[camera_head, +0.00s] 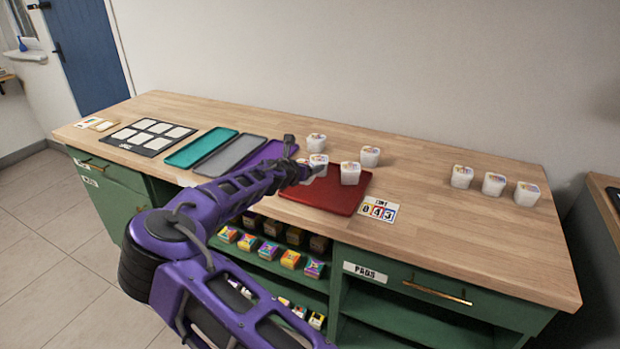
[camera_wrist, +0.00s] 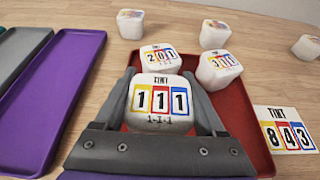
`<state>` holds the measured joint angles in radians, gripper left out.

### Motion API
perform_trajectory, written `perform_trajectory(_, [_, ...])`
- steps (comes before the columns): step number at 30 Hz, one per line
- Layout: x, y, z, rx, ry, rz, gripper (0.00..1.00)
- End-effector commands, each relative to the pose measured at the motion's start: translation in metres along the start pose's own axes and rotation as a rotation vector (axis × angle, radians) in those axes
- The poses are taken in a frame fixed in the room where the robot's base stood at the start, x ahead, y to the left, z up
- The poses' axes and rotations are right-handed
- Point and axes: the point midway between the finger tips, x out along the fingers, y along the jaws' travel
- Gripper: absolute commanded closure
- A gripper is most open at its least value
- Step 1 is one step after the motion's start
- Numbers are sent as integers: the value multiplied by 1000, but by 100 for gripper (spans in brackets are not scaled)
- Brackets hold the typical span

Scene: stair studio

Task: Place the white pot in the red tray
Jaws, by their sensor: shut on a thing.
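My gripper (camera_wrist: 160,100) is shut on a white pot (camera_wrist: 162,82) with a "TINT 1 1 1" label, its fingers on either side of it. The held pot is over the red tray (camera_wrist: 243,125); I cannot tell whether it touches the tray floor. Two other white pots, one marked 201 (camera_wrist: 162,56) and one with a partly readable label (camera_wrist: 218,69), appear to stand in the tray's back part.
Two white pots (camera_head: 316,141) (camera_head: 370,155) stand behind the tray, and three more (camera_head: 493,183) farther right. A purple tray (camera_head: 270,153), grey tray (camera_head: 228,154) and teal tray (camera_head: 202,147) lie left. A TINT 843 card (camera_head: 380,209) lies right of the red tray.

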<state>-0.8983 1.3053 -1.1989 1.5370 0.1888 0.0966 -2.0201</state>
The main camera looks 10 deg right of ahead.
Motion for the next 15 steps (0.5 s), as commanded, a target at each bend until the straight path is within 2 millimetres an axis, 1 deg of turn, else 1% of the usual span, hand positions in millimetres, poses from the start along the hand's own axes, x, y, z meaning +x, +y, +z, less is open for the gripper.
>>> perform_trajectory(3, [8, 0, -18, -3, 0, -1, 88])
perform_trajectory(6, [12, 0, -29, -1, 0, -1, 88])
perform_trajectory(9, [14, 0, -33, -2, -1, 0, 88])
perform_trajectory(15, [13, 0, -32, 0, -1, 0, 88])
